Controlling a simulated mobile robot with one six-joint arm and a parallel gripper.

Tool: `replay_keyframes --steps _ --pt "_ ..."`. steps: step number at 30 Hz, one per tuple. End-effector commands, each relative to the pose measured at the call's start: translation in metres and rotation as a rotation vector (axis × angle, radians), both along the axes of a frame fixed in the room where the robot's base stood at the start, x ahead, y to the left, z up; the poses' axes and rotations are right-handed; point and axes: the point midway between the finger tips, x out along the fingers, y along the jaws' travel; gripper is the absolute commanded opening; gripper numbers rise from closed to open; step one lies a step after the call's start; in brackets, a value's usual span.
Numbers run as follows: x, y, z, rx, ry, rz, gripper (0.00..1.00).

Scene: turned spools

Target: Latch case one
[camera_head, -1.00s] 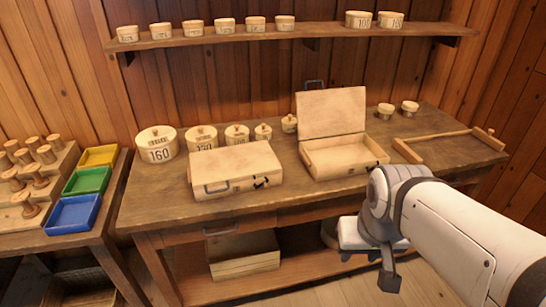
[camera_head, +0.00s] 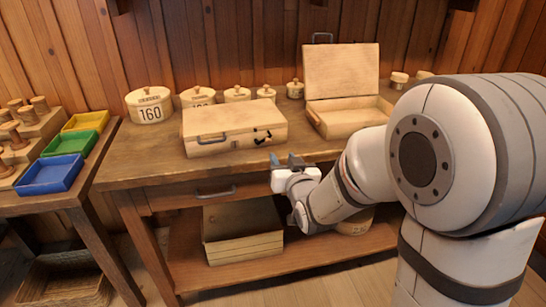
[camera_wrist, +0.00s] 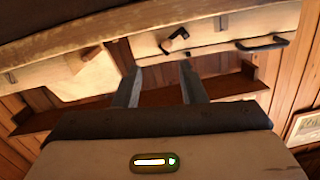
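A closed pale wooden case (camera_head: 234,116) lies on the workbench, with a grey handle (camera_head: 212,139) and a dark latch (camera_head: 262,136) on its front. The wrist view shows this case (camera_wrist: 222,32) inverted, with the latch (camera_wrist: 177,39) above the fingers and the handle (camera_wrist: 262,43) to the right. I cannot tell whether the latch is hooked. My gripper (camera_head: 287,160) is in front of the bench edge, just below and right of the latch, apart from the case. In the wrist view its two fingers (camera_wrist: 161,85) are spread with nothing between them.
An open case (camera_head: 345,117) stands to the right on the workbench (camera_head: 150,163). Several round lidded boxes (camera_head: 150,105) line the back. A drawer handle (camera_head: 215,193) projects below the bench edge. A wooden crate (camera_head: 243,245) sits on the lower shelf. Coloured trays (camera_head: 52,173) are left.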

Motion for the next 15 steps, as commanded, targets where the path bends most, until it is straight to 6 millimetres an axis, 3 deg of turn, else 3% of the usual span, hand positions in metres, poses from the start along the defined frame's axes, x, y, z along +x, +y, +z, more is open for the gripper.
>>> replay_keyframes --steps 1,7,15 --pt "0.001 0.005 -0.008 0.012 -0.023 0.010 0.37" --pt "0.011 0.014 -0.006 0.034 -0.067 0.023 0.37" --pt "0.050 0.028 -0.006 0.032 -0.066 0.023 0.37"
